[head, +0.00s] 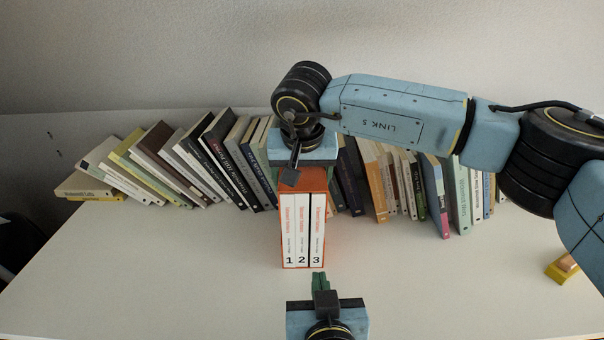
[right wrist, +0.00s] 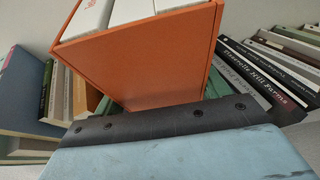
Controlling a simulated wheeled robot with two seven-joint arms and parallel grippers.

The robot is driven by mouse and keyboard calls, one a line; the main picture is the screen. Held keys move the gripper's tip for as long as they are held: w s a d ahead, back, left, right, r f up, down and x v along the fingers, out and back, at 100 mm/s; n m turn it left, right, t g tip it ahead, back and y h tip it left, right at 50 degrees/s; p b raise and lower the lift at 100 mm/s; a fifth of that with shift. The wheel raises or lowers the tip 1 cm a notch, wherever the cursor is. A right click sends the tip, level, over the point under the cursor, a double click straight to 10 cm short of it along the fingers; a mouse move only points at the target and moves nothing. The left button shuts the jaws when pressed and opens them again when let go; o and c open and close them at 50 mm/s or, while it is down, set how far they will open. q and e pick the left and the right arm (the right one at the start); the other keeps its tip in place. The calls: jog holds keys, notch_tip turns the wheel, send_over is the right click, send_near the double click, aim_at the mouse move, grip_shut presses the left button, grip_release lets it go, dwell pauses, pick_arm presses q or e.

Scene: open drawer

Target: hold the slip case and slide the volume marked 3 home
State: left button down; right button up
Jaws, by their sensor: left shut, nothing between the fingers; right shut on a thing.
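The orange slip case (head: 318,181) stands upright on the table, its open side toward me. It holds three white volumes marked 1, 2 and 3. The volume marked 3 (head: 317,230) is at the right, its spine looking about level with the other two. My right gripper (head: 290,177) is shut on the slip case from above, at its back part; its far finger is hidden. The right wrist view shows the case's orange wall (right wrist: 150,68) close up. My left gripper (head: 319,277) is shut and empty, its green fingertips just in front of the volume marked 3.
A row of leaning books (head: 190,160) stands behind the case to the left, and more books (head: 395,180) stand to the right. A yellow block (head: 560,271) lies near the right edge. The white table (head: 150,265) is clear on both sides of the case.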

pick_arm(q)
jog(key=shift+s+r, duration=0.1)
jog(key=shift+s, duration=0.25)
pick_arm(e)
jog(key=shift+r, duration=0.15)
jog(key=o, duration=1.1)
jog(key=shift+o, duration=0.2)
